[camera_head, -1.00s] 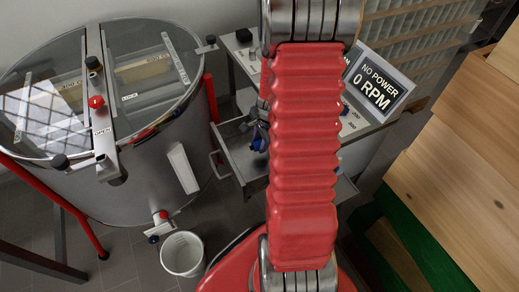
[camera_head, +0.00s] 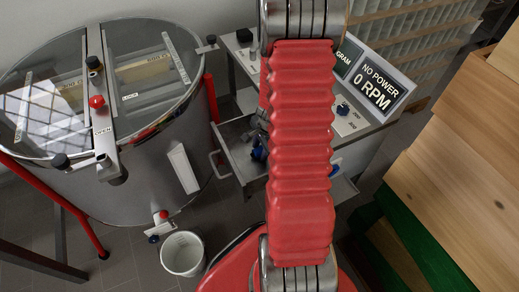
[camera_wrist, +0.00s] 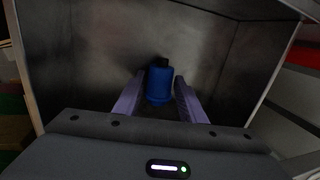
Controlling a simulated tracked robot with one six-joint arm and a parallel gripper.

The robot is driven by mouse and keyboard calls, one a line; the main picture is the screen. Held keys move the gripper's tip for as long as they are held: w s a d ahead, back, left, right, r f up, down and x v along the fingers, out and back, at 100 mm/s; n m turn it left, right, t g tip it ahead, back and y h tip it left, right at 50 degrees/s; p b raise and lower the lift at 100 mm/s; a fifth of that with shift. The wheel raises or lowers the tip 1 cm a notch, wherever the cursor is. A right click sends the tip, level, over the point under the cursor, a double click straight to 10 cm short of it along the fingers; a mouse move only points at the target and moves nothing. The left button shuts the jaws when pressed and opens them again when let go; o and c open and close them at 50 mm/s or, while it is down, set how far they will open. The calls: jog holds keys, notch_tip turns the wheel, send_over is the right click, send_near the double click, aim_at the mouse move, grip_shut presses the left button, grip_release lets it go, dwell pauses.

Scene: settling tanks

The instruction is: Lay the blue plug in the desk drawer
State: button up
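The blue plug (camera_wrist: 160,86), with a dark tip, sits between the two purple fingers of my gripper (camera_wrist: 160,92) in the wrist view. In the head view the plug shows as a small blue patch (camera_head: 259,153) beside my red arm, which hides much of the drawer. Whether the plug touches the drawer floor I cannot tell.
A large steel tank (camera_head: 150,170) with a glass lid stands left of the drawer. A white bucket (camera_head: 182,254) is on the floor below it. The display (camera_head: 378,85) stands on the desk at right. A wooden surface (camera_head: 465,170) fills the right side.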

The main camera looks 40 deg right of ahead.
jog(key=shift+o, duration=1.3)
jog(key=v, duration=1.2)
jog(key=shift+r, duration=0.1)
